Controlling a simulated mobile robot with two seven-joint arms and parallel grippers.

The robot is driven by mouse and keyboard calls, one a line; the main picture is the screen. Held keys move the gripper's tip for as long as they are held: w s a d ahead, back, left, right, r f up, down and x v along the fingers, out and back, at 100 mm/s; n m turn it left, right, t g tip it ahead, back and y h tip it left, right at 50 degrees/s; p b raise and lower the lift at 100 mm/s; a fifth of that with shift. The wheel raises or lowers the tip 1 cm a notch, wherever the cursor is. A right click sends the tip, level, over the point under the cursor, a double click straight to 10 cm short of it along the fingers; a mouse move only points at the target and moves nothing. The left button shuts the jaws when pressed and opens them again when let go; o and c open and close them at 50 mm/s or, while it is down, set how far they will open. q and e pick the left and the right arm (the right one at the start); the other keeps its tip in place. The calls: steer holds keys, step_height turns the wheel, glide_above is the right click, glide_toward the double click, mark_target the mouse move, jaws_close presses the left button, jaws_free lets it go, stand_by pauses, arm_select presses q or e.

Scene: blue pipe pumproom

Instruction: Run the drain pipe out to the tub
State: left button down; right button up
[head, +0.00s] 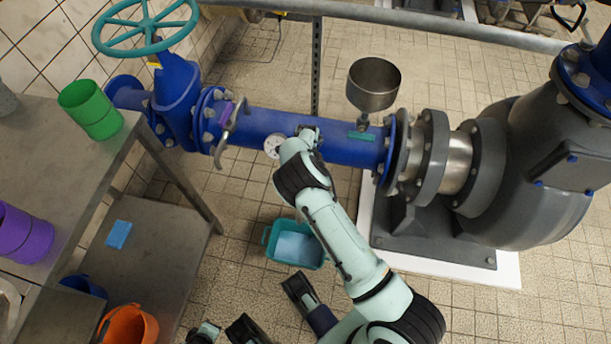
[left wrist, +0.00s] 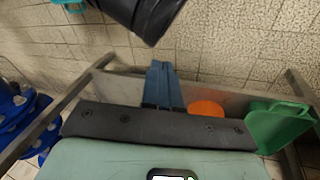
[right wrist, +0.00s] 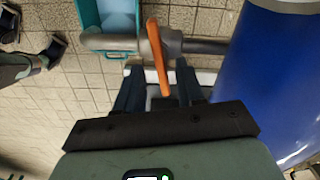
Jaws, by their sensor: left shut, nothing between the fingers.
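The metal drain pipe (right wrist: 208,46) runs across the right wrist view beside the big blue pipe (right wrist: 270,80). Its bent left end overlaps the tub's edge in that picture. An orange lever (right wrist: 158,62) sits on it. My right gripper (right wrist: 160,88) is open, its fingers apart on either side of the lever's near end; I cannot tell whether they touch it. The teal tub (head: 270,250), with a light blue inside, stands on the floor below the blue pipe. In the head view my right arm hides the orange lever. My left gripper (left wrist: 162,85) is shut and empty over the metal shelf.
A steel bench (head: 60,145) and lower shelf (head: 165,255) on the left hold green (head: 92,110), purple (head: 25,233) and orange (head: 128,325) containers. A purple-handled fitting (head: 232,115), a funnel (head: 373,85) and a grey pump (head: 520,170) line the pipe.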

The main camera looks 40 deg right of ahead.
arm_select(q)
steer(key=shift+w+a+f, duration=0.3)
steer(key=shift+w, duration=0.3)
arm_select(e)
steer(key=shift+f, duration=1.35)
jaws_close()
